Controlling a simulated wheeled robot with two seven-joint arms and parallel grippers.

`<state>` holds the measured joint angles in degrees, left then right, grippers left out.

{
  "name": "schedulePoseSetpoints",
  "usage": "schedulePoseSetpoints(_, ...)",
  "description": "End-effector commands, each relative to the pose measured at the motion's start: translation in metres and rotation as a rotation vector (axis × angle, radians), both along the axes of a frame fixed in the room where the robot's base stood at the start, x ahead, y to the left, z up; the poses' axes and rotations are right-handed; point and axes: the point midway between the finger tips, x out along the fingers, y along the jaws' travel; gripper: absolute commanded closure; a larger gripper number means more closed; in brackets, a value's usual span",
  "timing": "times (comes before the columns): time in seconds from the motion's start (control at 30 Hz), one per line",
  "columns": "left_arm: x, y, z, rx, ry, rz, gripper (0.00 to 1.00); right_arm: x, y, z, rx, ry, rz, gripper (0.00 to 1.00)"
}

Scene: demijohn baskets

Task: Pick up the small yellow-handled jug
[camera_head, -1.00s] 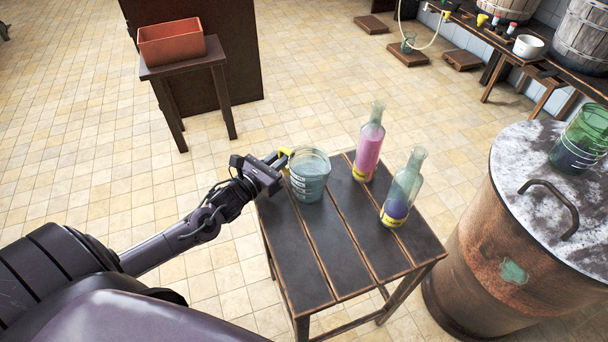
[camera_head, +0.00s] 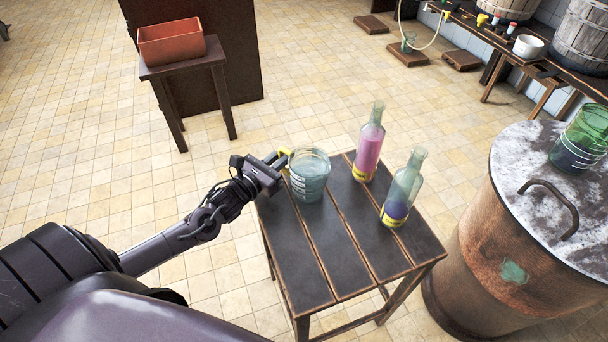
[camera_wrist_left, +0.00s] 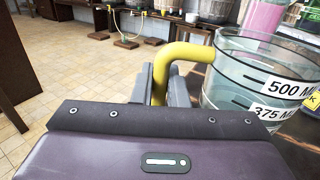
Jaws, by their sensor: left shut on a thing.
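The small clear jug (camera_head: 309,177) with measuring marks and a yellow handle stands upright on the dark slatted table (camera_head: 330,263), near its far left corner. It holds a pale bluish liquid. My left gripper (camera_head: 279,161) is at the jug's left side, shut on the yellow handle. In the left wrist view, the yellow handle (camera_wrist_left: 184,54) passes between the fingers (camera_wrist_left: 162,87), and the jug's wall (camera_wrist_left: 250,75) with its "500" and "375" marks is at the right. Whether the jug's base touches the table is hard to tell. My right gripper is not in view.
A pink-filled bottle (camera_head: 369,150) and a purple-filled bottle (camera_head: 402,192) stand right of the jug. A large metal-topped barrel (camera_head: 520,255) with a green jug (camera_head: 582,140) is at the right. An orange box (camera_head: 170,44) sits on a stool behind. The table's front half is clear.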

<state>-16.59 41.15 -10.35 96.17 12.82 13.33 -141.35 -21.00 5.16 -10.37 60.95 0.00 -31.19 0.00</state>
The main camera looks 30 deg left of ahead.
Motion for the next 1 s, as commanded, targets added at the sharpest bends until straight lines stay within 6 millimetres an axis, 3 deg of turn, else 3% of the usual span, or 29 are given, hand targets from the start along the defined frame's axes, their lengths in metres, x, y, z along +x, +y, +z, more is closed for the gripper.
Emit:
schedulePoseSetpoints(0.73,0.001,0.000,0.005,-0.001,-0.007,0.000,1.00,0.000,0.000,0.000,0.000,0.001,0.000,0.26)
schedulePoseSetpoints(1.0,0.001,0.001,0.016,0.000,-0.008,0.000,1.00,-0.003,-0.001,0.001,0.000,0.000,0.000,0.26)
